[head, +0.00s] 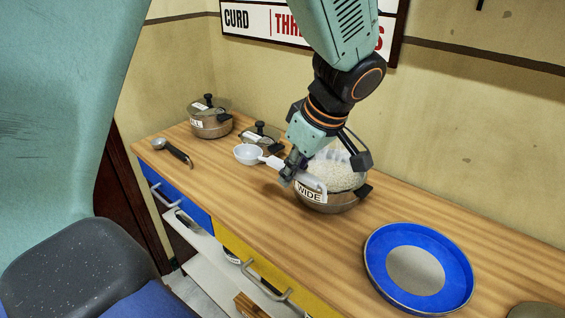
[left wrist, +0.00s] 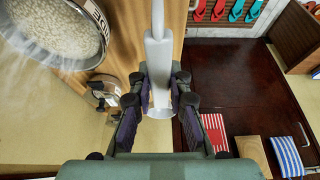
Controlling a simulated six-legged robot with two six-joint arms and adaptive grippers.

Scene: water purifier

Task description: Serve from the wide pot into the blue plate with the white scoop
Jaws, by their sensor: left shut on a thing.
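The wide pot (head: 335,200), a brown pot with a "WIDE" label, stands on the wooden counter, filled with white grains under a pale haze. The grains also show at upper left in the left wrist view (left wrist: 55,28). My left gripper (head: 286,170) is shut on the handle of the white scoop (head: 249,154), beside the pot's left side in the head view. The scoop bowl points left, outside the pot, and looks empty. In the left wrist view the white handle (left wrist: 160,60) runs between the fingers. The blue plate (head: 453,262) lies at right, its grey middle empty. My right gripper is not in view.
A lidded pot (head: 211,127) and another black-handled lid (head: 261,134) stand at the back left. A black-handled metal ladle (head: 176,151) lies near the left edge. The counter (head: 290,225) is clear in front. Drawer handles (head: 265,282) stick out below.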

